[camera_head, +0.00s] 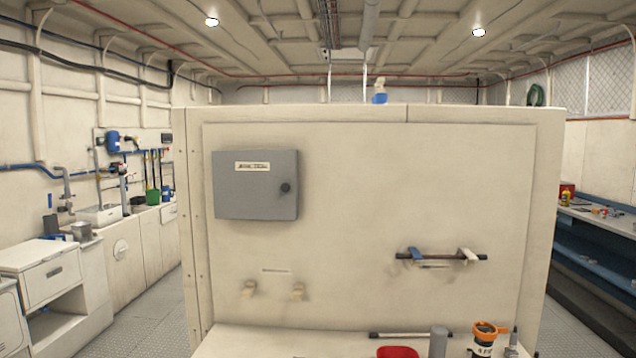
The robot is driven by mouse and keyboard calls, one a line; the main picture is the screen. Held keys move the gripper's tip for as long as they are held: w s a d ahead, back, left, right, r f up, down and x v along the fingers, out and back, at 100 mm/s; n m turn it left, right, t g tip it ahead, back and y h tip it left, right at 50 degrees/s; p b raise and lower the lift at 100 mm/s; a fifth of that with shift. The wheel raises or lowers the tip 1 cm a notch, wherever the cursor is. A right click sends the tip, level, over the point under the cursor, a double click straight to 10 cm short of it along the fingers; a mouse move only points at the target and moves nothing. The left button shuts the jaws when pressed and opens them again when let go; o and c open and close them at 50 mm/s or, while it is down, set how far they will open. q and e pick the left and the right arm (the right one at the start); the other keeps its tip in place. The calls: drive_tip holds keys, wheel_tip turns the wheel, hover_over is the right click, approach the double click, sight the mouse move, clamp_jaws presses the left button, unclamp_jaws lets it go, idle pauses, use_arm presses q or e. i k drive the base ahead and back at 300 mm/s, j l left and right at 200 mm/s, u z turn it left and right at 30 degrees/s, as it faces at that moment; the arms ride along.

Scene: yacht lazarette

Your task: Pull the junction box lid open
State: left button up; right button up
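The grey junction box (240,202) is mounted on the left part of the cream panel in front of me. Its lid (256,188) looks shut, with a small label (252,166) near the top and a dark round knob (285,188) at its right side. Neither of my grippers shows in the head view, so I cannot see where they are or what they hold.
The cream panel (370,190) carries a dark bar (440,257) on two brackets. Below, a ledge (265,342) holds a red bowl (397,352), a grey cylinder (438,343) and an orange-topped container (484,338). Floor shows at left (150,318); shelving stands right (600,250).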

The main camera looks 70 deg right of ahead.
sight(248, 184)
drive_tip(key=z, duration=1.8)
